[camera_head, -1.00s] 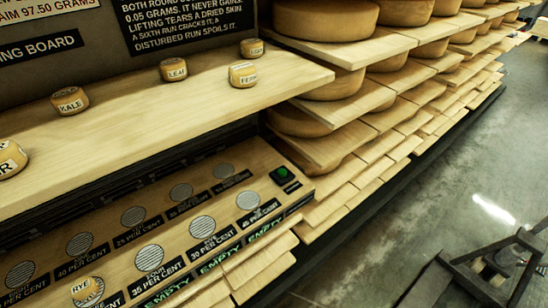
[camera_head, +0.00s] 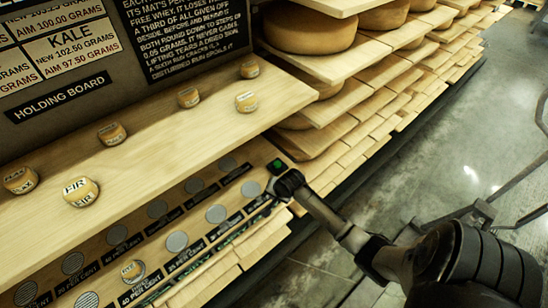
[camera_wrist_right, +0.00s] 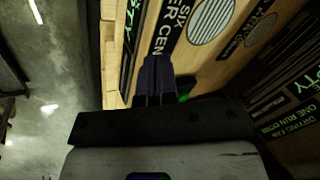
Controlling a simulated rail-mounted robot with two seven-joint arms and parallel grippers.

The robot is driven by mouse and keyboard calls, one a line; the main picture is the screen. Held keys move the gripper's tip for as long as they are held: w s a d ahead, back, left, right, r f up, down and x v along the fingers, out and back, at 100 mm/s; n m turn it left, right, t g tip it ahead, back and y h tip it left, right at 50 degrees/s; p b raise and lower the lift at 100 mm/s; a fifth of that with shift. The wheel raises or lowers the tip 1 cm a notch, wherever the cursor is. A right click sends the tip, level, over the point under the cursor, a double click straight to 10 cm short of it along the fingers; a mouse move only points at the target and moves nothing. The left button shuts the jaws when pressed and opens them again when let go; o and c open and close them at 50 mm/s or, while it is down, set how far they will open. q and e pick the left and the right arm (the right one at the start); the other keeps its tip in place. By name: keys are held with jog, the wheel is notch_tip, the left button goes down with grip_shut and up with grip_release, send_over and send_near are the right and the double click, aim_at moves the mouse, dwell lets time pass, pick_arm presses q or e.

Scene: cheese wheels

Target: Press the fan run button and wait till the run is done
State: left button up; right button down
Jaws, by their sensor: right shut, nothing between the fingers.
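The fan run button (camera_head: 278,166) is a small square with a green face in a dark housing, at the right end of the lower drying board in the head view. My right gripper (camera_head: 283,183) is at the button's near side, its fingers shut and empty. I cannot tell whether the fingertips touch the button. In the right wrist view the shut dark fingers (camera_wrist_right: 156,75) point over the board, with a green glow (camera_wrist_right: 184,97) beside them, partly hidden by the gripper body. My left gripper is not in view.
Several small cheese wheels, one marked FIR (camera_head: 80,191), stand on the upper holding board (camera_head: 170,135). Another small wheel (camera_head: 132,270) sits on a round mat on the lower board. Shelves of big cheese wheels (camera_head: 310,28) stand behind on the right. Open floor (camera_head: 460,150) lies further right.

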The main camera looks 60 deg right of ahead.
jog(key=w+d+r+m+t+p, duration=0.1)
jog(key=w+d+r+m+p, duration=0.1)
jog(key=w+d+r+m, duration=0.2)
jog(key=w+d+r+m+t+p, duration=0.1)
jog(key=w+d+r+m+p, duration=0.2)
jog(key=d+m, duration=0.5)
notch_tip(320, 180, up, 3)
jog(key=w+d, duration=0.1)
jog(key=d, duration=0.1)
jog(key=shift+w+d+f+m, duration=0.15)
jog(key=shift+d+f+m, duration=0.05)
jog(key=shift+d+m, duration=0.2)
jog(key=shift+f, duration=0.15)
jog(key=b, duration=0.9)
send_over(276, 164)
notch_tip(276, 164, down, 7)
jog(key=shift+r, duration=0.15)
jog(key=shift+f, duration=0.95)
